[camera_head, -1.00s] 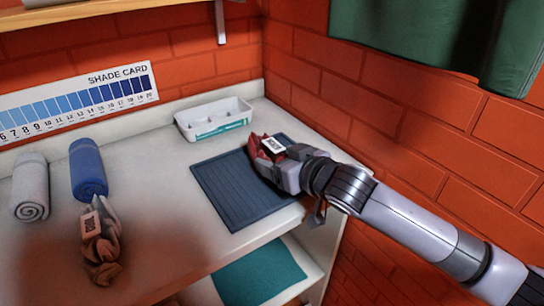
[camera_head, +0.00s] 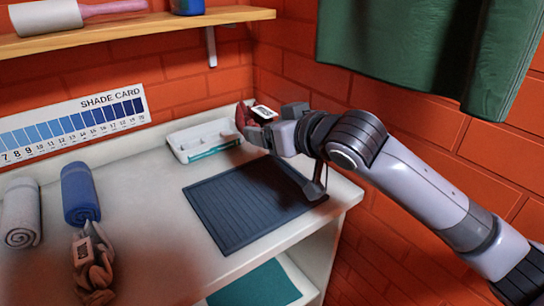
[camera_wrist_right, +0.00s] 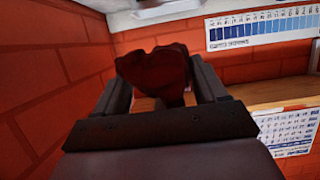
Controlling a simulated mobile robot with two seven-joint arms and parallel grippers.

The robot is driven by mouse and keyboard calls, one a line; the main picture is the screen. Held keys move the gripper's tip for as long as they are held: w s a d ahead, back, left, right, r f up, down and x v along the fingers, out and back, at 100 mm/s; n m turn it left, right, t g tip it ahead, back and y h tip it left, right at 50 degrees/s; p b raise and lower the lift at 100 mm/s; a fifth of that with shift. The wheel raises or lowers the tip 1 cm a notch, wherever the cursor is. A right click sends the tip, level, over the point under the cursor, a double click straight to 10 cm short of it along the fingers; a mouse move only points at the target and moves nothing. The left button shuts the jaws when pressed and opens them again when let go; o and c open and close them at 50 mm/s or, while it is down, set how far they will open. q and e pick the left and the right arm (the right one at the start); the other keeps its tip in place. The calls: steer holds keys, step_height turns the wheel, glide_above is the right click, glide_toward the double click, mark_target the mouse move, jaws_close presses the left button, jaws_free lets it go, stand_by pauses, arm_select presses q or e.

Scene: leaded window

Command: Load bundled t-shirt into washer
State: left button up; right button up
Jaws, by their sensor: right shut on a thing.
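A dark red cloth bundle (camera_head: 243,114) with a white printed tag is in my right gripper (camera_head: 260,124), above the back right of the counter. In the right wrist view the bundle (camera_wrist_right: 154,72) sits between the two fingers of the gripper (camera_wrist_right: 156,85), which are shut on it. A brown bundle (camera_head: 92,272) with a similar tag lies at the front left of the counter. I cannot tell from the frames which bundle is the t-shirt. No washer shows. My left gripper is not in view.
A dark ribbed mat (camera_head: 235,215) lies bare on the counter. A white tray (camera_head: 190,150), a blue roll (camera_head: 80,195) and a grey roll (camera_head: 20,213) stand near it. A wooden shelf (camera_head: 130,29) is above. Green cloth (camera_head: 420,55) hangs at upper right.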

step_height(320, 180, up, 7)
steer(key=shift+r, duration=0.1)
steer(key=shift+m+h, duration=0.3)
steer(key=shift+m, duration=0.1)
steer(key=f, duration=0.1)
steer(key=s+d+f+p, duration=0.1)
steer(key=f, duration=0.1)
steer(key=s+d+f, duration=0.1)
steer(key=f, duration=0.1)
steer(key=shift+d+p, duration=0.2)
steer(key=shift+p, duration=0.15)
arm_select(q)
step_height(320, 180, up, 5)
steer(key=p, duration=0.3)
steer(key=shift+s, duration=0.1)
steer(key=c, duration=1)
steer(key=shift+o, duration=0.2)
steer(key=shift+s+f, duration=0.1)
arm_select(e)
steer(key=s+d+f+m+t+h, duration=0.1)
steer(key=s+d+f+m+h, duration=0.2)
steer(key=s+d+f, duration=0.3)
steer(key=s+d+f+m+t+h, duration=0.1)
steer(key=s+d+f+m+h, duration=0.2)
steer(key=d, duration=1)
steer(key=s+f+h, duration=0.1)
steer(key=s+f, duration=0.2)
steer(key=shift+s+t, duration=0.3)
steer(key=shift+s, duration=0.05)
